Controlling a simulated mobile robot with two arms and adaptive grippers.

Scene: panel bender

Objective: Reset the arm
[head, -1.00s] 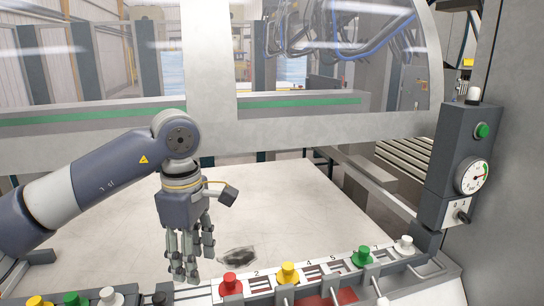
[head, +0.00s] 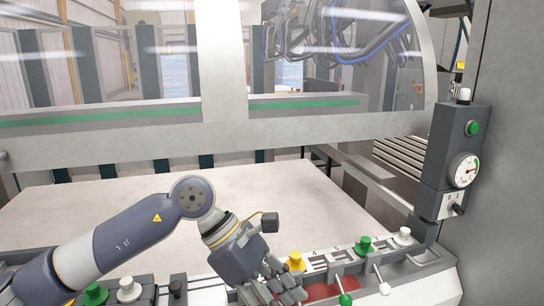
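My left gripper (head: 274,287) hangs low over the control panel (head: 438,283) at the bottom, with its fingers pointing down and right. Its fingers reach in front of the panel just below the yellow button (head: 296,261). I cannot tell whether they are open, shut or touching anything. My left arm (head: 125,243) comes in from the left with its elbow bent. My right gripper is not in view.
The panel also carries a green button (head: 364,246), a white button (head: 403,236), a green-knobbed lever (head: 345,299) and a white-knobbed lever (head: 384,288). A gauge box (head: 451,160) stands at right. The pale machine bed (head: 110,205) behind is clear.

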